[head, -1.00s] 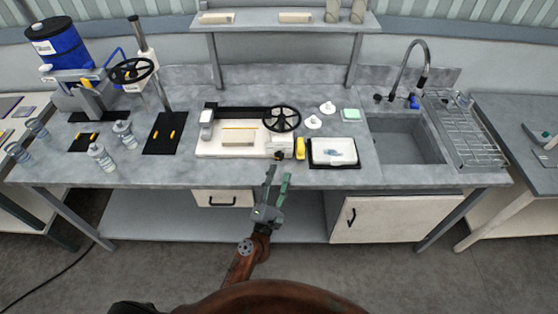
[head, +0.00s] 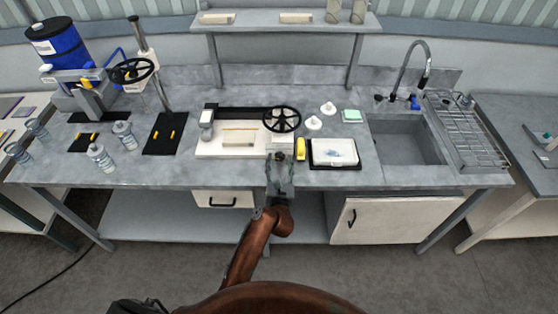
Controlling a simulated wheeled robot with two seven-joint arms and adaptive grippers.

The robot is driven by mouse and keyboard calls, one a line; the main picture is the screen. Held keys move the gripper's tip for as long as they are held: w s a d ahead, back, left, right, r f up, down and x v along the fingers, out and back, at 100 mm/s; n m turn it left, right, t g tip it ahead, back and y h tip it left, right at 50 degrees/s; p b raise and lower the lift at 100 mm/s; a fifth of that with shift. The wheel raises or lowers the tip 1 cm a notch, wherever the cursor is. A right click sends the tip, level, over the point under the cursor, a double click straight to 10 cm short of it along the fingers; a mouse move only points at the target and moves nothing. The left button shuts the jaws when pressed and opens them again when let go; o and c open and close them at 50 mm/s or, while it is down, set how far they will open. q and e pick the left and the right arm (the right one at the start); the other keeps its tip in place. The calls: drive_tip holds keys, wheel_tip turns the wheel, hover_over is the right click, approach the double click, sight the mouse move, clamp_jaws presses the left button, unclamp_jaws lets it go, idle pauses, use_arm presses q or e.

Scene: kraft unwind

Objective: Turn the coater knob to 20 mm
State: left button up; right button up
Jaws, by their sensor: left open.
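The coater (head: 205,150) is a low cream-white bench device with a black rail and a black spoked handwheel (head: 282,119) at its right end. A small dark knob (head: 279,156) shows at its front right corner; its scale and setting are too small to read. My left gripper (head: 280,160) is open at the bench's front edge, its green-grey fingers pointing at the coater. One fingertip shows on each side of the knob; I cannot tell whether they touch it. My right gripper is not in view.
A yellow object (head: 300,149) stands close to the right of the knob, then a white tray (head: 334,151) on a dark mat. A sink (head: 408,140) is further right. Bottles (head: 101,157) and a press stand left. The front bench strip is mostly clear.

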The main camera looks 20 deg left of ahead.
use_arm(q)
drive_tip(key=shift+w+a, duration=0.1)
drive_tip(key=shift+w, duration=0.2)
drive_tip(key=shift+c, duration=0.5)
